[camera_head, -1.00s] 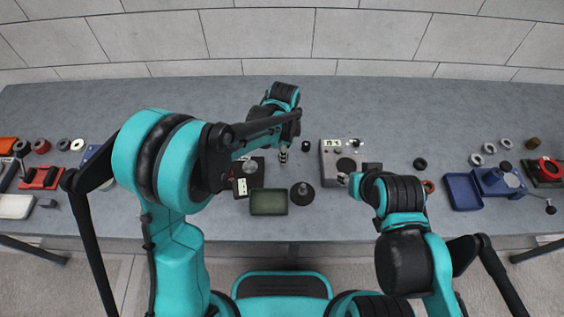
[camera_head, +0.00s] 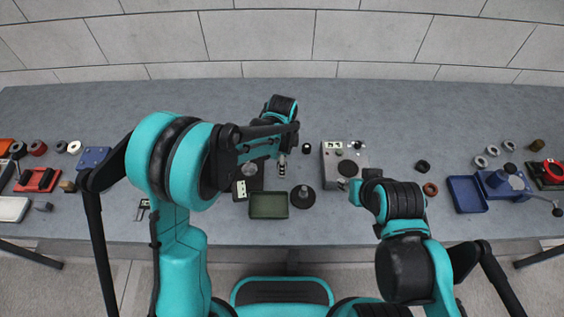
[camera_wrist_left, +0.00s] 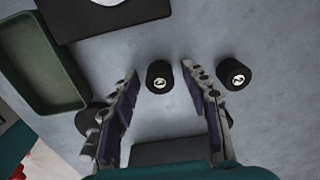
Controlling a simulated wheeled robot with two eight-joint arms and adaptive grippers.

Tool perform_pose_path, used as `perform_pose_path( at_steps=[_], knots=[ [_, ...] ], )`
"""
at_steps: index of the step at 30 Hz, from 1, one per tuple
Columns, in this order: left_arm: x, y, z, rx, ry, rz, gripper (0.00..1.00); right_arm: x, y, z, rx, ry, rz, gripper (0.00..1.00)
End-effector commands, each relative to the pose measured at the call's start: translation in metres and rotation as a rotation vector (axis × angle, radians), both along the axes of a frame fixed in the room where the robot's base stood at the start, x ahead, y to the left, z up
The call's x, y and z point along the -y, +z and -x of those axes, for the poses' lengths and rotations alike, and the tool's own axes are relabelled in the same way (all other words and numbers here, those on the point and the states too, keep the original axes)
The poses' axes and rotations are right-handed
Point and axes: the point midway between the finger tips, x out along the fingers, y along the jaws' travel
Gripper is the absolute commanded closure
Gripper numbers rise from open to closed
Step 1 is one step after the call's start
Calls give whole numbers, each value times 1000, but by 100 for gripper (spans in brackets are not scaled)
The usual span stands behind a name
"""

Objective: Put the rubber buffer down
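A black rubber buffer (camera_wrist_left: 158,77), a short cylinder with a pale metal centre, stands on the grey bench between my left gripper's fingers in the left wrist view. My left gripper (camera_wrist_left: 165,100) is open, with a visible gap between the buffer and each finger. In the head view, my left gripper (camera_head: 282,168) points down behind the green tray and largely hides that buffer. A second, similar black cylinder (camera_wrist_left: 233,74) stands outside the right finger; it also shows in the head view (camera_head: 306,148). My right gripper (camera_head: 346,184) is in front of the grey box, its fingers unclear.
The green tray (camera_head: 268,205) and a black round base with a post (camera_head: 303,197) stand in front of my left gripper. A grey box with dials (camera_head: 343,160) is to the right. A dark plate (camera_wrist_left: 105,18) lies near the tray. The bench behind is clear.

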Motion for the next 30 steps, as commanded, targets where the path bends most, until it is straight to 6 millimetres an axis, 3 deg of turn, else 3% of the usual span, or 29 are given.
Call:
perform_pose_path(
  at_steps=[8, 11, 21, 30],
  knots=[
    [0, 6, 0, 0, 0, 0, 54, 0, 5, 0, 0, 0, 0, 61],
    [0, 20, 0, 0, 0, 0, 54, 0, 10, 0, 0, 0, 0, 61],
    [0, 95, 1, 0, 0, 0, 54, 0, 36, 0, 0, 0, 0, 61],
    [0, 123, 1, 0, 0, 0, 54, 0, 44, 0, 0, 0, 0, 61]
  ],
)
